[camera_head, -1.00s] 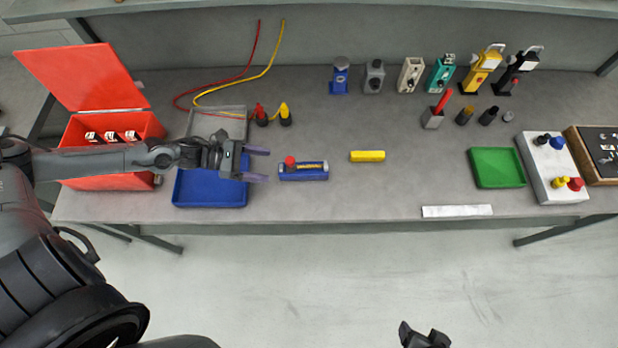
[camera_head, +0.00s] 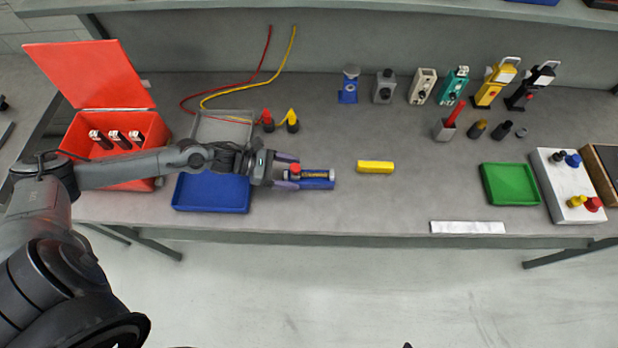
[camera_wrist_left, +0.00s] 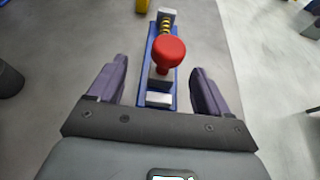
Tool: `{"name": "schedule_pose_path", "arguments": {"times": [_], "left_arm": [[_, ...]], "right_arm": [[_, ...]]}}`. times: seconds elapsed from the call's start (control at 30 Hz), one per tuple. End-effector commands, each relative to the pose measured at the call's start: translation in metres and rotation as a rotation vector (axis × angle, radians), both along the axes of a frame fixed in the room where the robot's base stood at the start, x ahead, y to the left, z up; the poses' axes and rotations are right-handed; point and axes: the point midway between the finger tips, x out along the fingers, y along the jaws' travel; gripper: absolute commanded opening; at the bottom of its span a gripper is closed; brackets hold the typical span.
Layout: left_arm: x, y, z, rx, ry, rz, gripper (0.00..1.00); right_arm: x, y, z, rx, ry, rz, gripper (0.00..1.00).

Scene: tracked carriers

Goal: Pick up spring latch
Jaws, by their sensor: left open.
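The spring latch (camera_head: 316,178) is a blue base with a red knob at its left end and a yellowish spring along its top. It lies on the grey bench right of the blue tray. My left gripper (camera_head: 289,172) is open at the latch's left end, with its fingers on either side of the red knob. In the left wrist view, the latch (camera_wrist_left: 168,55) runs lengthwise between the two open fingers (camera_wrist_left: 155,90), its red knob nearest and its spring beyond. The fingers appear apart from it. Only a tiny dark tip shows at the head view's bottom edge, and I cannot identify it.
A blue tray (camera_head: 211,207) lies under my left forearm, beside an open red box (camera_head: 144,184). A yellow block (camera_head: 376,167) is right of the latch. A green tray (camera_head: 510,184) and white panel (camera_head: 560,205) stand farther right. Bench space around the yellow block is clear.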

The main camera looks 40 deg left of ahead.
Motion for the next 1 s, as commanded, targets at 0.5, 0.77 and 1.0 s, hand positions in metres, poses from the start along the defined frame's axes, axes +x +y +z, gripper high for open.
{"name": "schedule_pose_path", "arguments": {"times": [0.5, 0.77, 1.0], "left_arm": [[0.02, -0.027, -0.013, 0.0, 0.0, 0.0, 0.79], [0.02, -0.027, -0.013, 0.0, 0.0, 0.0, 0.51], [0.019, -0.027, -0.012, -0.001, -0.001, 0.0, 0.14]], "right_arm": [[0.0, -0.001, 0.0, -0.003, 0.002, 0.002, 0.78], [-0.001, -0.003, 0.0, -0.011, 0.001, 0.007, 0.78], [-0.001, -0.002, 0.0, -0.01, 0.002, 0.006, 0.78]]}}
